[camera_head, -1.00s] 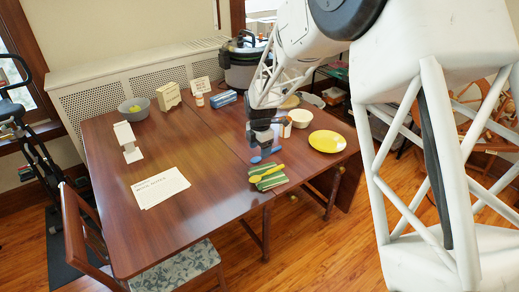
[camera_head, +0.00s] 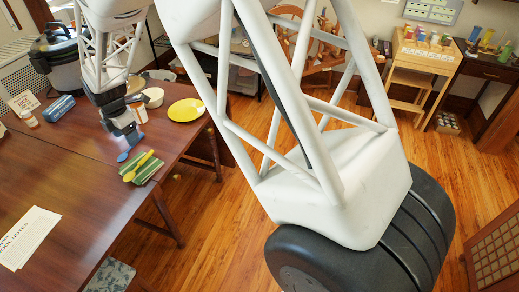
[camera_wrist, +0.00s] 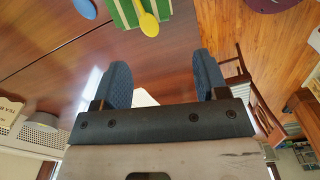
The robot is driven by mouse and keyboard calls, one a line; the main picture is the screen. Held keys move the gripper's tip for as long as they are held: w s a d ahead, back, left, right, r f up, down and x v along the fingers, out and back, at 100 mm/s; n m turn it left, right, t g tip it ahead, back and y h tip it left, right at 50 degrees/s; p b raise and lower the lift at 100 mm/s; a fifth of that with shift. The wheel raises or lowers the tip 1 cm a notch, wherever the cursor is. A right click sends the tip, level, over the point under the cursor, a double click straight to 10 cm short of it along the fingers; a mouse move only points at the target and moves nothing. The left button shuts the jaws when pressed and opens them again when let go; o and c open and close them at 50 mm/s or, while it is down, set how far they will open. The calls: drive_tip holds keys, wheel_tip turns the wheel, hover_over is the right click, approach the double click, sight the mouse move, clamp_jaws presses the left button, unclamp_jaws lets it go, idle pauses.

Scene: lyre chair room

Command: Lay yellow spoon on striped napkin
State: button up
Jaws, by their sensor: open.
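The yellow spoon (camera_head: 140,167) lies across the green striped napkin (camera_head: 148,173) near the table's right edge, its bowl at the napkin's left side. In the wrist view the spoon (camera_wrist: 148,22) and the napkin (camera_wrist: 124,14) show at the top, partly cut off. My gripper (camera_head: 131,137) is above the table, just behind the napkin and apart from the spoon. In the wrist view its two blue-grey fingers (camera_wrist: 161,62) stand wide apart with nothing between them.
A blue spoon (camera_head: 123,156) lies left of the napkin, close to it. A yellow plate (camera_head: 186,110) and a white bowl (camera_head: 153,97) stand behind. Printed sheets (camera_head: 28,238) lie at the left. The table's middle is clear.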

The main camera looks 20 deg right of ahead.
drive_tip(key=s+d+r+m+t, duration=0.1)
drive_tip(key=s+d+r+m, duration=1.1)
drive_tip(key=s+d+r, duration=0.5)
drive_tip(key=s+d+m, duration=0.5)
drive_tip(key=s+m, duration=0.1)
drive_tip(key=s, duration=0.5)
drive_tip(key=s+d+m+t, duration=0.1)
drive_tip(key=s+d+m, duration=0.5)
drive_tip(key=s, duration=0.6)
drive_tip(key=shift+s+d+m, duration=0.15)
drive_tip(key=shift+s+m, duration=0.1)
drive_tip(key=shift+m, duration=0.15)
